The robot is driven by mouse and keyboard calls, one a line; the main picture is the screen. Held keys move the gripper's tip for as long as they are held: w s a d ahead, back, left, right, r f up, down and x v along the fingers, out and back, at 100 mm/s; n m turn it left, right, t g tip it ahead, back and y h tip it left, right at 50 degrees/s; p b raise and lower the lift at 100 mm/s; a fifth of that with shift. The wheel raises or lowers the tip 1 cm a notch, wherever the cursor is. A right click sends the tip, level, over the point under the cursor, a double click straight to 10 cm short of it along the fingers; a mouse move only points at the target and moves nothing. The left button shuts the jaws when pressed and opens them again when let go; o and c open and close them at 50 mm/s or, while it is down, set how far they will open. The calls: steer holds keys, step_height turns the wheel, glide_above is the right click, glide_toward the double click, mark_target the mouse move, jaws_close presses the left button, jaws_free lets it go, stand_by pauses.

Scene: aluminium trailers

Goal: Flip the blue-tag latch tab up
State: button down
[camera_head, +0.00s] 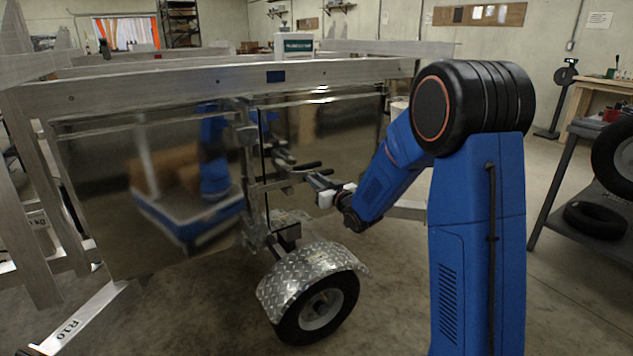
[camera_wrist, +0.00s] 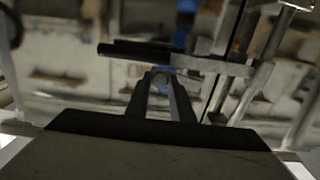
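A small dark blue tag (camera_head: 275,76) is on the top rail of the trailer, above the seam in its shiny side panels. Below it, a metal latch assembly with a black-gripped bar (camera_head: 306,166) sticks out beside the upright post. The bar also shows in the wrist view (camera_wrist: 135,50), running left from a grey metal bracket (camera_wrist: 215,65). My gripper (camera_head: 302,174) is at this latch, close to the bar. In the wrist view its fingertips (camera_wrist: 160,76) lie just below the bar and bracket. A small rounded shape shows between the tips; dimness hides whether they touch it.
A trailer wheel with a diamond-plate fender (camera_head: 310,272) stands below my gripper. The shiny side panel (camera_head: 150,190) is just left of the latch. A dark shelf with tires (camera_head: 595,220) is at the right. Open floor lies between shelf and trailer.

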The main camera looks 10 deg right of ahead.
steer(key=shift+r+n, duration=1)
steer(key=shift+n, duration=0.6)
steer(key=c, duration=1.5)
jaws_free()
steer(key=shift+c, duration=0.2)
steer(key=shift+s+d, duration=0.1)
steer(key=v, duration=1.7)
steer(key=shift+s, duration=0.1)
